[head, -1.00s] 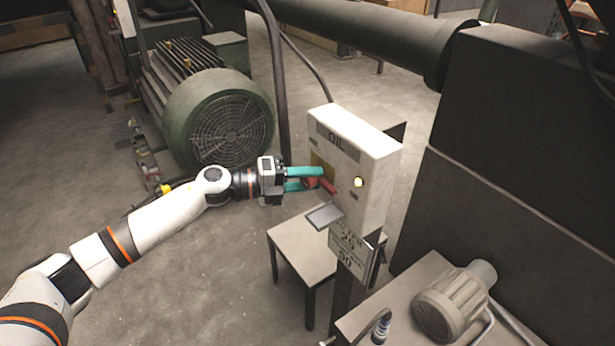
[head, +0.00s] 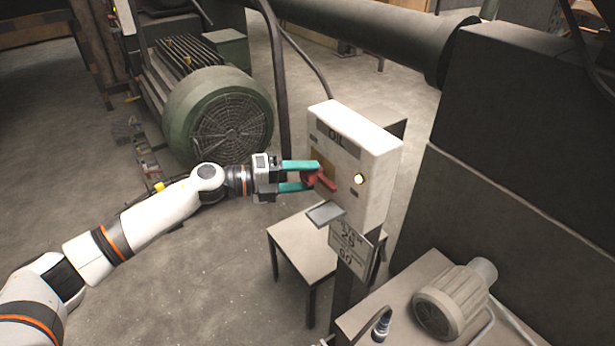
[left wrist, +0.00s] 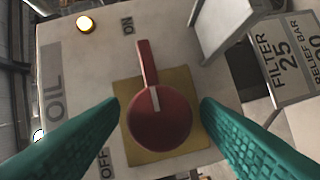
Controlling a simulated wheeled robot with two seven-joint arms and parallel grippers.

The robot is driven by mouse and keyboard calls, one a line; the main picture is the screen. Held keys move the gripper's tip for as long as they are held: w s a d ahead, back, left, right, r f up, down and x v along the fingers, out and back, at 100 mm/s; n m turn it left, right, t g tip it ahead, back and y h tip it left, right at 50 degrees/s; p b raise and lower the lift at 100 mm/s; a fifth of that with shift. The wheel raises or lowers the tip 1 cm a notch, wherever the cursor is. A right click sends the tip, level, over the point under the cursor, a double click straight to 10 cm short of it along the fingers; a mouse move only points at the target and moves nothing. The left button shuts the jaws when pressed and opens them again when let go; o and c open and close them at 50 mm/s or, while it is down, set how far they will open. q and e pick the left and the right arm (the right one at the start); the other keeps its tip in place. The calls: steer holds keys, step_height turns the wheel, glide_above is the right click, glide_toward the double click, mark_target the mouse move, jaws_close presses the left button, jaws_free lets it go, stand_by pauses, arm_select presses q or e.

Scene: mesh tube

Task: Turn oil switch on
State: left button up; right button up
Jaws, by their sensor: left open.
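The oil switch is a red rotary knob with a lever (left wrist: 158,118) on a yellow plate (left wrist: 188,142). It is on the face of a white box marked OIL (head: 352,150). In the left wrist view its lever points up, beside the ON label (left wrist: 128,25); the OFF label (left wrist: 104,163) is at lower left. The switch also shows in the head view (head: 322,181). My left gripper (head: 317,176) is open, its teal fingers on either side of the knob, with gaps visible in the left wrist view (left wrist: 160,104). My right gripper is out of view.
A round lamp (head: 359,179) glows on the box, also in the left wrist view (left wrist: 85,24). A small grey plate (head: 325,213) and a sign (head: 350,248) sit below. A small table (head: 300,240) stands beneath. A green motor (head: 218,122) stands behind my arm.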

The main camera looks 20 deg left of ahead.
arm_select(q)
steer(key=b+v, duration=0.2)
steer(key=v, duration=0.9)
steer(key=shift+b, duration=0.35)
